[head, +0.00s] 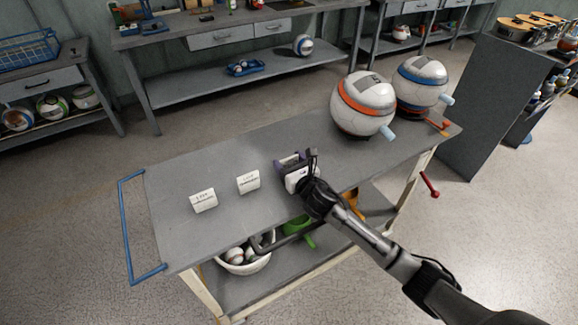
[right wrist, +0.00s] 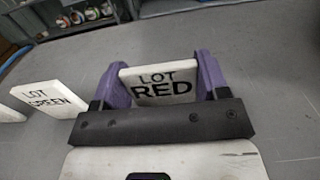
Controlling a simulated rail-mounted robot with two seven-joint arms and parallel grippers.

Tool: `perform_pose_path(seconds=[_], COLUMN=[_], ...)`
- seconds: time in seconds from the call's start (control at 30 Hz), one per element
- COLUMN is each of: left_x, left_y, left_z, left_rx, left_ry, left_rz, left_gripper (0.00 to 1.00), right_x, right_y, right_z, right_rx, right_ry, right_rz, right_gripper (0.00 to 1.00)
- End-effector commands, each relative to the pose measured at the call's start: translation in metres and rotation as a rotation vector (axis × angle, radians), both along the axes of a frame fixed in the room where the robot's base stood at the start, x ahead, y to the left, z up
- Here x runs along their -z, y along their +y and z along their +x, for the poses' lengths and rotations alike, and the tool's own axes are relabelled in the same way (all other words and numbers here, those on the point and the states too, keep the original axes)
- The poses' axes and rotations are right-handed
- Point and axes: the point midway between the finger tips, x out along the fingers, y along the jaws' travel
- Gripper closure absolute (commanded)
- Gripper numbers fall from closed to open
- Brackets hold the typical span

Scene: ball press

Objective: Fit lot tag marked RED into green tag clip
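The white lot tag marked RED (right wrist: 160,85) is between the two purple fingers of my right gripper (right wrist: 163,80) in the right wrist view. The fingers flank its left and right edges; I cannot tell whether they press on it. In the head view my right gripper (head: 294,160) is low over the cart top and its body mostly hides this tag. The tag marked GREEN (right wrist: 45,112) leans to its left; it also shows in the head view (head: 248,182). I cannot make out a green tag clip. My left gripper is not in view.
Another white tag (head: 203,200) stands farther left on the grey cart top (head: 180,165). Two white ball-shaped machines, one orange-banded (head: 362,104) and one blue-banded (head: 420,83), stand at its right end. A white bowl of balls (head: 243,265) and a green object (head: 299,227) are underneath.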

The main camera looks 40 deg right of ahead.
Motion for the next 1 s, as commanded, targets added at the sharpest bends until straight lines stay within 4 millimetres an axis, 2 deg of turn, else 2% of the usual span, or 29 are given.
perform_pose_path(seconds=[0.03, 0.2, 0.53, 0.67, 0.87, 1.0], left_x=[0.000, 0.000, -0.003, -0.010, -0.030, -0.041], left_y=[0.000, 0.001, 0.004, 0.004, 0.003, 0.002], left_z=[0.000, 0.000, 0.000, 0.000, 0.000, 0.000], left_rx=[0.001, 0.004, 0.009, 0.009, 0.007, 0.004], left_ry=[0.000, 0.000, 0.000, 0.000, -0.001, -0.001], left_rz=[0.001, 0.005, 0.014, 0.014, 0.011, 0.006], left_gripper=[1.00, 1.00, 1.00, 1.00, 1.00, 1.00], right_x=[0.000, 0.000, -0.004, -0.016, -0.048, -0.060], right_y=[0.000, 0.000, 0.000, 0.000, 0.000, -0.014], right_z=[0.000, 0.000, 0.000, 0.000, 0.000, -0.022], right_rx=[0.000, 0.000, 0.000, 0.000, -0.001, 0.000], right_ry=[0.000, 0.000, -0.001, -0.001, -0.001, 0.003], right_rz=[0.000, 0.000, -0.001, -0.002, -0.003, -0.006], right_gripper=[0.39, 0.55, 0.56, 0.56, 0.56, 0.56])
